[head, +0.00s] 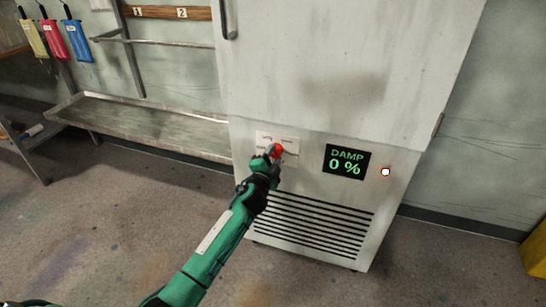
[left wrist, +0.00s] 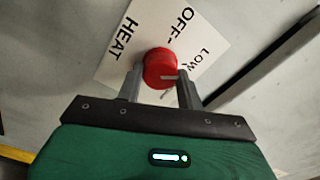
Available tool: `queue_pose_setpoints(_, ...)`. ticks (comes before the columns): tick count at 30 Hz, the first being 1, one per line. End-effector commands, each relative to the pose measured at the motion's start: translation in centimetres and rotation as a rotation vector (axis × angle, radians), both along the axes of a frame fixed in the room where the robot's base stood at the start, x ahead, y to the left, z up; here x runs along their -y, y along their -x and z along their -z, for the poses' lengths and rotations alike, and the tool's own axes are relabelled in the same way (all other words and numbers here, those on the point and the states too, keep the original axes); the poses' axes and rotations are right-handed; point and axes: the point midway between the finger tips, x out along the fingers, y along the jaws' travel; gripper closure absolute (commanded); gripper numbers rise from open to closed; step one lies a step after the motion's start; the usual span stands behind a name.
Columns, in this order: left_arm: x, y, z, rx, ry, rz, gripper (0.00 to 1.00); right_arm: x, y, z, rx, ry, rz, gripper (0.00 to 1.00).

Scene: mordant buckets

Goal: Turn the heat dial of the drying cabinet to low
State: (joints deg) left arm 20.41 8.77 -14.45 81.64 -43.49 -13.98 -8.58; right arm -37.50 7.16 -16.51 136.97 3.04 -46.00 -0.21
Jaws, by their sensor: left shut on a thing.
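The heat dial (head: 275,150) is a red knob on a white label plate on the front of the drying cabinet (head: 300,85). In the left wrist view the dial (left wrist: 158,66) sits by the words HEAT, OFF and LOW, with another word partly hidden below. A pale mark on the dial points roughly to the right, near the LOW side; I cannot tell its exact setting. My left gripper (head: 271,160) is shut on the dial, with a finger (left wrist: 187,92) on either side. My right gripper is not in view.
The cabinet's display (head: 347,162) reads DAMP 0 %, with a small lit lamp (head: 385,172) to its right. A metal shelf (head: 150,122) stands left of the cabinet. A yellow object (head: 535,255) is at the right edge. The floor in front is clear.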

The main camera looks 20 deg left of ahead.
Motion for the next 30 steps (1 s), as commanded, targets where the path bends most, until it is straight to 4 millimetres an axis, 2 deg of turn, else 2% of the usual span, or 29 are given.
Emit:
queue_pose_setpoints(5,0.1,0.0,0.0,0.001,0.001,0.002,0.86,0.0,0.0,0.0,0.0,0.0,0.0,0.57)
queue_pose_setpoints(6,0.1,0.0,0.0,0.001,0.001,0.002,0.55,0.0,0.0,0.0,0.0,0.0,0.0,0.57)
queue_pose_setpoints(8,0.1,0.0,0.0,0.001,0.001,0.002,0.43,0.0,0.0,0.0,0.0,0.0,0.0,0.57)
queue_pose_setpoints(9,0.1,0.0,0.0,0.001,0.001,0.002,0.41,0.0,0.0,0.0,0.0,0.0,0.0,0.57)
queue_pose_setpoints(20,0.0,0.5,0.0,0.0,0.001,0.001,0.41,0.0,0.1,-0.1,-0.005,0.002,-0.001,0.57)
queue_pose_setpoints(23,0.0,1.5,0.0,-0.001,0.001,0.0,0.41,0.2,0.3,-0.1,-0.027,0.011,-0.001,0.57)
queue_pose_setpoints(30,-0.1,5.7,0.1,-0.001,0.002,0.002,0.41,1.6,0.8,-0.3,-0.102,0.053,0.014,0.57)
